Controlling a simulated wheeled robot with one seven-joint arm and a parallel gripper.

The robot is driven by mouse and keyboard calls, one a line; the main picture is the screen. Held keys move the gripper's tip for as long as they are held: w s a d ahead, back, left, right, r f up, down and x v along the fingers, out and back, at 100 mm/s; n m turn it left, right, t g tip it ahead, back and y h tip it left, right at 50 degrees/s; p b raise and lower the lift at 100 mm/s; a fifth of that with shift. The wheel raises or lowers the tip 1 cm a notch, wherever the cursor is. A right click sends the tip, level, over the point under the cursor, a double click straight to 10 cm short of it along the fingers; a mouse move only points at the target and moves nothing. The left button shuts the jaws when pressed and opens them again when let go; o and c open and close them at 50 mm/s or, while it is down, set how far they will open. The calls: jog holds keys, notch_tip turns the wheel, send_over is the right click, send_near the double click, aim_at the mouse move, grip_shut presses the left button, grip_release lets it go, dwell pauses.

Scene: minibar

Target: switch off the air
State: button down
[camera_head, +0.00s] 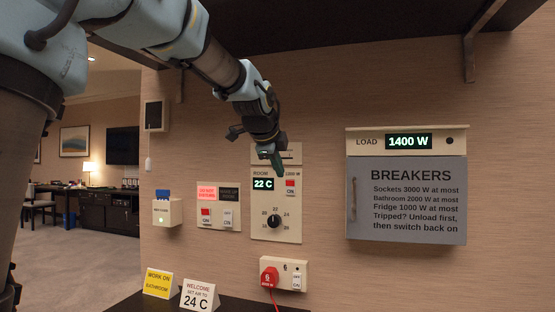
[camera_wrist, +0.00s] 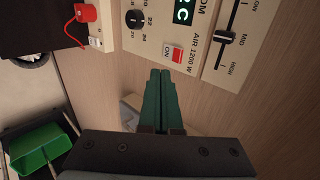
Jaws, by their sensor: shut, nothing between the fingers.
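The room air panel (camera_head: 277,228) is on the wall. It has a green 22 C display (camera_head: 263,184), a black dial (camera_head: 274,221) and a small switch (camera_head: 290,187) with red on it under the AIR 1200 W label. In the wrist view that switch (camera_wrist: 174,53) shows red and white with "ON" on it. My gripper (camera_head: 279,173) is shut and empty, in front of the panel's upper part, between the display and the switch in the head view. In the wrist view the green fingertips (camera_wrist: 161,73) lie just below the switch; contact cannot be told.
A fan slider panel (camera_wrist: 226,38) adjoins the air panel. To the left are a panel with switches (camera_head: 218,207) and a card holder (camera_head: 167,212). Below is a socket (camera_head: 295,276) with a red plug (camera_head: 269,278). The breaker box (camera_head: 406,200) is right, its load display (camera_head: 408,142) reading 1400 W.

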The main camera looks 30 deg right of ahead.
aim_at(290, 183)
jog(key=w+d+f, duration=0.1)
jog(key=w+d+p, duration=0.1)
jog(key=w+d, duration=0.1)
jog(key=w+d+f+p, duration=0.1)
jog(key=shift+w+d+f, duration=0.25)
jog(key=shift+w+f, duration=0.1)
jog(key=shift+w, duration=0.05)
jog(key=shift+w+d+p, duration=0.45)
jog(key=shift+w+d, duration=0.05)
jog(key=shift+w+d+r+p, duration=0.1)
jog(key=shift+w+r+p, duration=0.15)
jog(key=shift+p, duration=0.8)
jog(key=shift+d+f, duration=0.1)
jog(key=shift+d, duration=0.05)
jog(key=shift+f, duration=0.1)
